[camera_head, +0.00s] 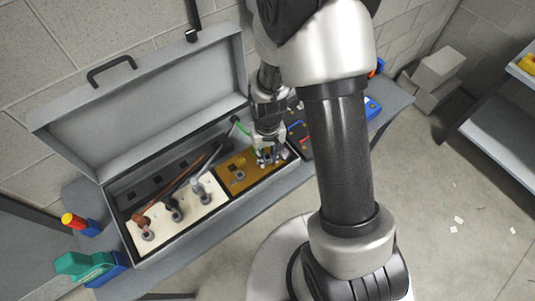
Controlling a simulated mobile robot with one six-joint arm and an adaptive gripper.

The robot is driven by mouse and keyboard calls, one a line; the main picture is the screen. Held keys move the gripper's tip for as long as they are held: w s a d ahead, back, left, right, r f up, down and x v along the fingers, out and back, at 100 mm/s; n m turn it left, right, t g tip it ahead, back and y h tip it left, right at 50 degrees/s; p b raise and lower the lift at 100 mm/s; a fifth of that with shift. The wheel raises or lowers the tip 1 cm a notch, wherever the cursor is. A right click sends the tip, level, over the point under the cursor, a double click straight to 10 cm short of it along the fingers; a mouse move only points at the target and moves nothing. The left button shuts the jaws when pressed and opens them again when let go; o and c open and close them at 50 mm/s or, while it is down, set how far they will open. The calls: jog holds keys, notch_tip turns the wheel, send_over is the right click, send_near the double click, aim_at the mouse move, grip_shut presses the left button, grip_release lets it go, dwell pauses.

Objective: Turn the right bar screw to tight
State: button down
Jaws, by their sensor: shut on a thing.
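My gripper (268,158) points down over the right part of an open grey case (192,228). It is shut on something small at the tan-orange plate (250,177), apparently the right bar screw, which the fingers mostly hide. How far the screw is turned cannot be told. A grey round fitting (239,175) stands on the same plate, to the left of my gripper. The left part of the case has a cream panel (190,219) with several grey posts and dark and reddish bars lying across it.
The case's raised lid (150,105) stands behind the panels. A red-yellow item (73,220) and a teal tool (82,264) sit at the bench's left end. Blue items (373,108) lie at the right end, partly behind my arm. The floor at right is open before a shelf.

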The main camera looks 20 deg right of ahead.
aim_at(268, 158)
jog(key=m, duration=0.5)
jog(key=shift+w+m, duration=0.1)
jog(key=shift+m, duration=0.3)
dwell(0.4)
jog(key=c, duration=1.3)
grip_release()
jog(key=shift+r, duration=4)
